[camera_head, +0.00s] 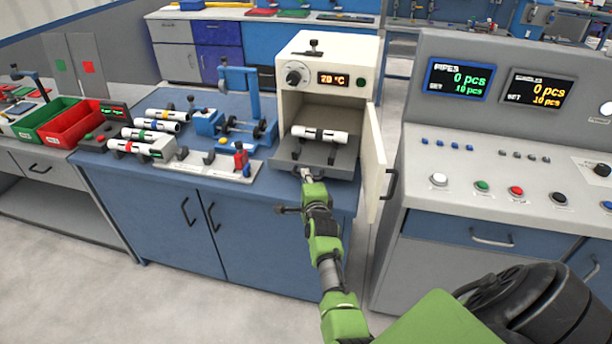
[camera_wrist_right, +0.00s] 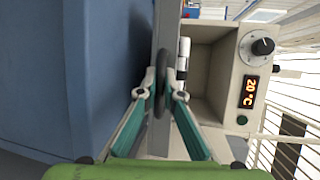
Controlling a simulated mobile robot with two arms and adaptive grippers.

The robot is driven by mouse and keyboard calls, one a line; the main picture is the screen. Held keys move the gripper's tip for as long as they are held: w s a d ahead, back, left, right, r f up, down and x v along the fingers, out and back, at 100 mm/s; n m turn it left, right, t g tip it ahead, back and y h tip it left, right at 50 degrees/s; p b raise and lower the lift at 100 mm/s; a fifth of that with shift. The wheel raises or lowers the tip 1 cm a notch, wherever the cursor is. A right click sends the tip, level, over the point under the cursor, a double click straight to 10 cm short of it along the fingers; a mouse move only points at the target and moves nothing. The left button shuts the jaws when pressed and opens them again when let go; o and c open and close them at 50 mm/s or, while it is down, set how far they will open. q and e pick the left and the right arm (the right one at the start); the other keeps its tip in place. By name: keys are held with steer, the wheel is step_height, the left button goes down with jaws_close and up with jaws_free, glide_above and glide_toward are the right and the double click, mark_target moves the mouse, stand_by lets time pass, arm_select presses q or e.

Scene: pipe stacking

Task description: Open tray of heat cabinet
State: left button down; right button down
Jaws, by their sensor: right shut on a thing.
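The heat cabinet (camera_head: 340,48) is a cream box with a knob and a temperature display, and it also shows in the wrist view (camera_wrist_right: 226,75). Its door (camera_head: 375,165) stands open to the right. The grey tray (camera_head: 343,166) lies at the cabinet's bottom opening, its front part outside. A white pipe with black bands (camera_head: 312,134) rests across supports on the tray and shows in the wrist view (camera_wrist_right: 183,50). My right gripper (camera_head: 306,174) is at the tray's front edge. In the wrist view its fingers (camera_wrist_right: 160,94) are shut on the dark tray handle (camera_wrist_right: 162,72). My left gripper is not in view.
The blue workbench (camera_head: 150,215) carries a blue fixture (camera_head: 240,110) and several banded pipes (camera_head: 155,125) left of the cabinet. Red (camera_head: 75,128) and green (camera_head: 52,115) bins stand farther left. A grey control console (camera_head: 500,150) is close on the right.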

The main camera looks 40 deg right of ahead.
steer(key=c, duration=2.2)
jaws_free()
steer(key=shift+o, duration=0.2)
steer(key=shift+a, duration=0.1)
